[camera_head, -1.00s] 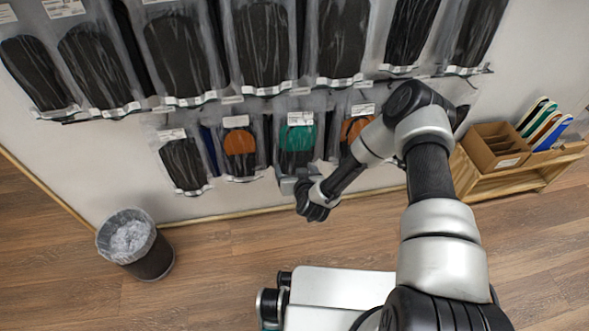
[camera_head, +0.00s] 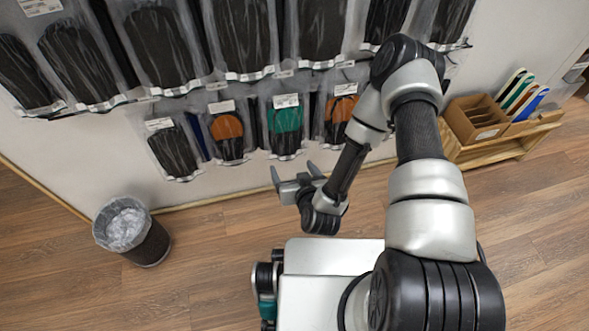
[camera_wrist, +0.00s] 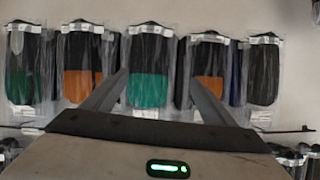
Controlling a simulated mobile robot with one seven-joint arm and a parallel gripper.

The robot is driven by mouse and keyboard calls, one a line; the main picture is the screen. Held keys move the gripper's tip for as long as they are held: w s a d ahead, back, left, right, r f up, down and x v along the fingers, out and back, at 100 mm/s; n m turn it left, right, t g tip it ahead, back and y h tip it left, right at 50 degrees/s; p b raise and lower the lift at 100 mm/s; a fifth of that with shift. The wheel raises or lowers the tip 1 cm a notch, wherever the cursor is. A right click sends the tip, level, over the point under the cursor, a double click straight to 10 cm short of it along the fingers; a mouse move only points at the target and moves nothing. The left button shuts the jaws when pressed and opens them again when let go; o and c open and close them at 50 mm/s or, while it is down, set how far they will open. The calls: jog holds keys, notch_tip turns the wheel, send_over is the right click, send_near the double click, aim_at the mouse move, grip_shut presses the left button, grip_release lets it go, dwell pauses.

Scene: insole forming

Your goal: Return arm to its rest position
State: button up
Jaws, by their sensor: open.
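My gripper (camera_head: 294,171) is open and empty, in front of the wall with its two fingers apart. In the wrist view my gripper (camera_wrist: 158,85) shows both fingers spread, with nothing between them but the hanging packs behind. My arm bends down from the right of the head view, and the gripper sits above my base's front edge. A pack with a green insole (camera_head: 286,125) hangs on the wall beyond the fingers and also shows in the wrist view (camera_wrist: 147,92).
Packs with orange insoles (camera_head: 227,127) and black insoles (camera_head: 173,150) hang around it. A lined waste bin (camera_head: 133,232) stands on the floor at left. A low wooden shelf (camera_head: 510,147) with a cardboard box (camera_head: 474,119) and colored insoles (camera_head: 519,92) stands at right. The floor between is clear.

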jog(key=w+d+r+n+g+h, duration=0.1)
jog(key=w+d+r, duration=0.15)
jog(key=r, duration=0.55)
jog(key=w+d+r+g, duration=0.1)
jog(key=d+r, duration=0.3)
jog(key=r, duration=0.4)
jog(key=w+d+r+n+g+h, duration=0.1)
jog(key=w+d+r, duration=0.15)
jog(key=r, duration=0.65)
jog(key=s+d+r+m+g+h, duration=0.15)
jog(key=s+d+r, duration=0.35)
jog(key=s+r, duration=0.55)
jog(key=s+d+r+m+g, duration=0.1)
jog(key=s+d+r+m, duration=0.15)
jog(key=s+r, duration=0.8)
notch_tip(320, 180, up, 20)
jog(key=s+p, duration=0.2)
jog(key=p, duration=2)
jog(key=shift+a, duration=0.3)
